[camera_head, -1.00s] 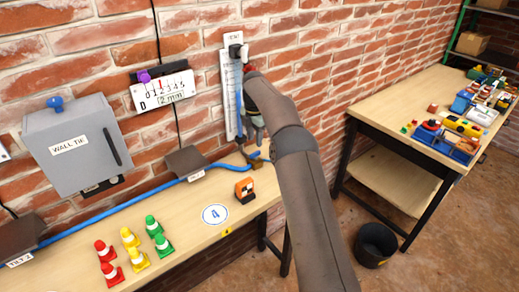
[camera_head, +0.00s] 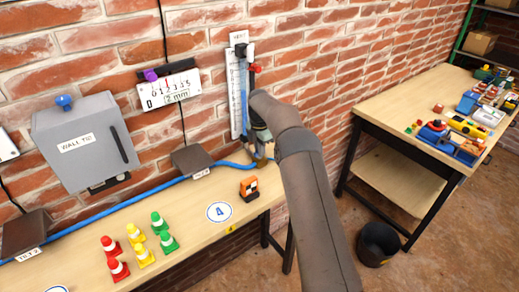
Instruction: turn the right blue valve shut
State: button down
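My gripper (camera_head: 261,140) points down at the right end of the bench, in front of the wall scale. Its fingers are small and partly hidden by my arm, so I cannot tell whether they are open or shut. A small brass-coloured fitting (camera_head: 261,162) shows just below the fingers, at the end of the blue hose (camera_head: 232,165). I cannot tell whether the fingers touch it. No blue valve handle can be made out there; my gripper may hide it. The white wall scale (camera_head: 235,98) with a blue-filled tube stands behind, with a red part (camera_head: 252,69) near its top.
An orange-and-black block (camera_head: 249,188) sits close by on the bench (camera_head: 190,228). Red, yellow and green cones (camera_head: 142,254) stand further left. A grey wall box (camera_head: 82,145) has a blue knob (camera_head: 64,102). A second table (camera_head: 385,115) and a black bin (camera_head: 378,243) are right.

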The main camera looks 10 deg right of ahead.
jog(key=shift+m, duration=0.3)
jog(key=m, duration=0.3)
jog(key=shift+m, duration=0.3)
jog(key=m, duration=0.4)
jog(key=shift+m+b, duration=0.3)
jog(key=m, duration=0.4)
jog(key=shift+m, duration=2.5)
jog(key=c, duration=1.4)
grip_release()
jog(key=shift+c, duration=0.2)
